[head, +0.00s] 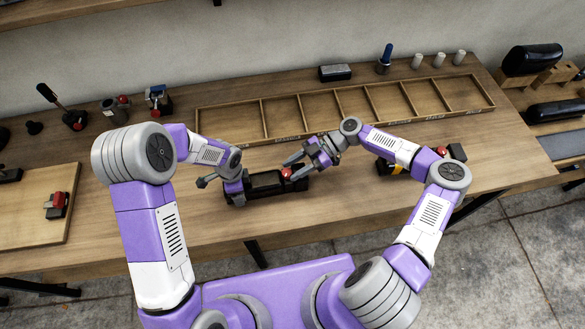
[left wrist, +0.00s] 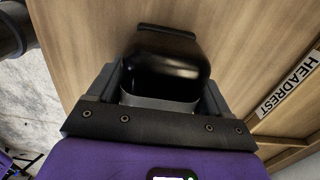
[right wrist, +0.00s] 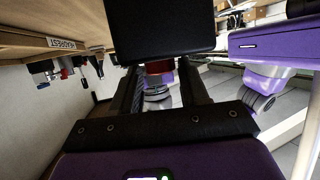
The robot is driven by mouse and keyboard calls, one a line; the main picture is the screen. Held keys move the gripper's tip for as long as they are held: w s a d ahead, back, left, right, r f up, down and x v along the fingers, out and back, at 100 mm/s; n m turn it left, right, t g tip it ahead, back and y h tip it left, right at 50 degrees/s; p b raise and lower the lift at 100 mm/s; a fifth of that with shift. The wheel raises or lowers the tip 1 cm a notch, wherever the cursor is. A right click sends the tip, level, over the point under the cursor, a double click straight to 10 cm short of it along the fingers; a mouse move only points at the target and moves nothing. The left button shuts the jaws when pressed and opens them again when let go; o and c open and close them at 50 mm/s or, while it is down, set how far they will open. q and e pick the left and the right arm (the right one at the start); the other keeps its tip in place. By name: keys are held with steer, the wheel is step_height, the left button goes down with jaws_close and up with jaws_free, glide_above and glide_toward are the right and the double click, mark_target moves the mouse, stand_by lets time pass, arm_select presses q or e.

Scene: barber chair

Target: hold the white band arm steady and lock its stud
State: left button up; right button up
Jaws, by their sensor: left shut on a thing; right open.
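The white band arm, a dark padded piece (head: 265,184), lies on the bench between my grippers. In the left wrist view its glossy black end (left wrist: 165,65) sits between the jaws, with a pale band (left wrist: 158,102) at its base. My left gripper (head: 238,190) is shut on it. The red stud (head: 287,173) is at its right end. My right gripper (head: 293,167) is open beside the stud. In the right wrist view the red stud (right wrist: 159,66) shows under a black block (right wrist: 160,28), near the open fingertips; contact cannot be told.
A shallow divided wooden tray (head: 345,105) with labels lies behind. Tools stand at the back left, and white cylinders (head: 438,60) at the back right. A board (head: 35,225) with a red-knobbed part (head: 57,204) lies left. Another red-knobbed part (head: 441,152) is by my right arm.

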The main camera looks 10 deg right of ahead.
steer(key=shift+s+a+f, duration=0.1)
steer(key=shift+a+f, duration=0.05)
steer(key=shift+a, duration=0.3)
steer(key=c, duration=0.7)
steer(key=shift+s+m+t, duration=0.25)
steer(key=shift+m+t, duration=1.05)
steer(key=shift+t, duration=0.2)
steer(key=shift+s+m+t, duration=0.15)
steer(key=shift+m+t, duration=0.6)
steer(key=shift+t, duration=0.1)
steer(key=shift+s+m+t, duration=0.1)
steer(key=shift+m+t, duration=0.65)
steer(key=shift+t, duration=0.4)
